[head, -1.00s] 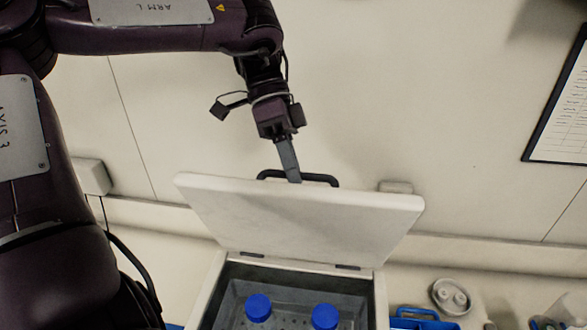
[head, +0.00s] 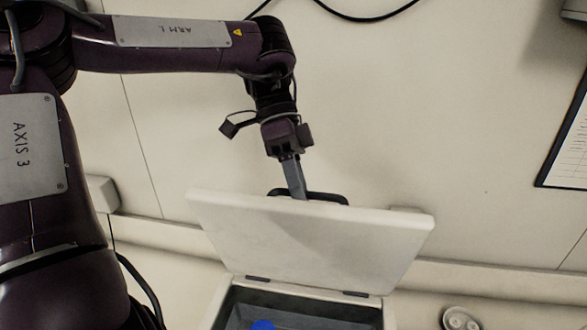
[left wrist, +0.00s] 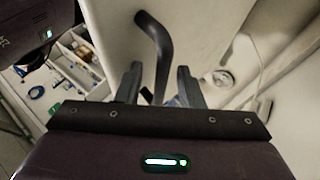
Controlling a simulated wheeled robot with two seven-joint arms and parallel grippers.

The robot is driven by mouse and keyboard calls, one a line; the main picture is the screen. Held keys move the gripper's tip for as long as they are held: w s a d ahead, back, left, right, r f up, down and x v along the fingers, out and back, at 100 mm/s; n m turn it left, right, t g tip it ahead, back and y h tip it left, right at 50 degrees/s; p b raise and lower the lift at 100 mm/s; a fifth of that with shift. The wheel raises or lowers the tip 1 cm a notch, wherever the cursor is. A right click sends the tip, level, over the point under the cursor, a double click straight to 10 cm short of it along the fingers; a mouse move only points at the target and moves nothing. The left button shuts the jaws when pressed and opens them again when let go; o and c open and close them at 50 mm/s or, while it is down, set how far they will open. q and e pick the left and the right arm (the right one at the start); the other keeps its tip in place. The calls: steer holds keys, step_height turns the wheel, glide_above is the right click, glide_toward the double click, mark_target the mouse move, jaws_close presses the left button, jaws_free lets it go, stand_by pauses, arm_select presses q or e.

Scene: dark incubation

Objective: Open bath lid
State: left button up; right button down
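The white bath lid (head: 310,240) stands raised on its hinges at the back of the bath (head: 222,305), tilted steeply up. Its black handle (head: 325,197) shows over the lid's top edge, and in the left wrist view the handle (left wrist: 160,45) runs down between the fingers. My left gripper (head: 297,190) is at the handle, partly hidden behind the lid. In the left wrist view its fingers (left wrist: 160,88) stand apart on either side of the handle, with gaps showing. A blue bottle cap (head: 263,325) shows inside the bath. My right gripper is not in view.
The wall rises close behind the lid, with a clipboard (head: 570,150) at the right. A pale round item (head: 461,318) lies right of the bath. The left wrist view shows a white compartmented tray (left wrist: 80,60) with small items.

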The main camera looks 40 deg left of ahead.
arm_select(q)
steer(key=v, duration=0.6)
steer(key=shift+w+a, duration=0.3)
steer(key=w+a, duration=0.2)
steer(key=a, duration=0.1)
steer(key=w+a, duration=0.1)
steer(key=shift+a+f, duration=0.15)
steer(key=shift+f, duration=0.15)
stand_by(0.5)
